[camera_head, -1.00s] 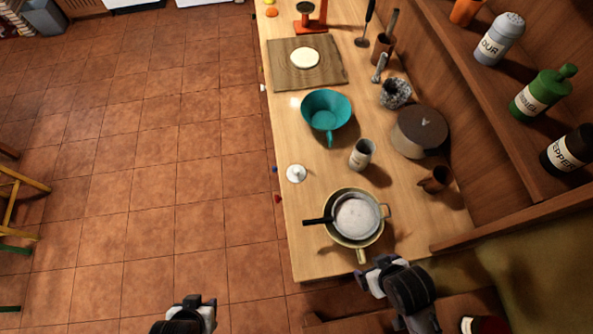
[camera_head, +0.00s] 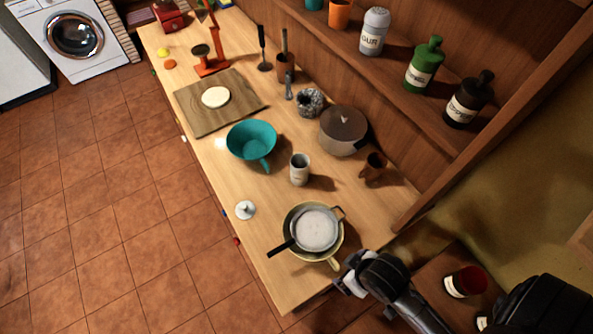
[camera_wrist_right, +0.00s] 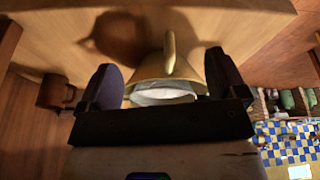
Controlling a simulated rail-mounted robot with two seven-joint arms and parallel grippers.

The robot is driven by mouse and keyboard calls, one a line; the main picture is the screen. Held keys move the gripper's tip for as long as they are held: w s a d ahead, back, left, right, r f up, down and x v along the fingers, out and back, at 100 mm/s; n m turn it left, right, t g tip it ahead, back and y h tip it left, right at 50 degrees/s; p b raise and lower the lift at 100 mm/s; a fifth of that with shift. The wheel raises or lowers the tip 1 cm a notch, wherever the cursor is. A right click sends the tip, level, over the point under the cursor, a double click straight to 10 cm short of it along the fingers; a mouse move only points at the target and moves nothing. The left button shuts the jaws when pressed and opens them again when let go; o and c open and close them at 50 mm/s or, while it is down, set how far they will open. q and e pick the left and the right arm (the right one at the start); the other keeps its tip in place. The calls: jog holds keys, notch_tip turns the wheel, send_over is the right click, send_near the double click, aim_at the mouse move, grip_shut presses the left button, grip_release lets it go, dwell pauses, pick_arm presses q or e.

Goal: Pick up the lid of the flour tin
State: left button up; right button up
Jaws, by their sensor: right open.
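A small pale lid with a knob (camera_head: 245,210) lies on the counter near its left edge. A grey-white open tin with small lettering (camera_head: 300,170) stands upright farther back; I cannot read its label. A grey tin with a dotted top (camera_head: 374,32) stands on the shelf, its label ending in "UR". My right gripper (camera_head: 350,274) is at the counter's front end, beside the yellowish pot (camera_head: 334,264), apart from the lid. In the right wrist view its fingers (camera_wrist_right: 163,85) are spread and empty, with the pot (camera_wrist_right: 168,62) beyond them. My left gripper is out of view.
A dark-handled sieve or pan with white contents (camera_head: 316,229) sits in the pot. The wooden shelf (camera_head: 440,120) borders the right. Bare counter surrounds the lid.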

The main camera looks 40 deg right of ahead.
jog(key=shift+c, duration=0.3)
jog(key=c, duration=0.7)
jog(key=shift+o, duration=0.2)
jog(key=shift+w, duration=0.1)
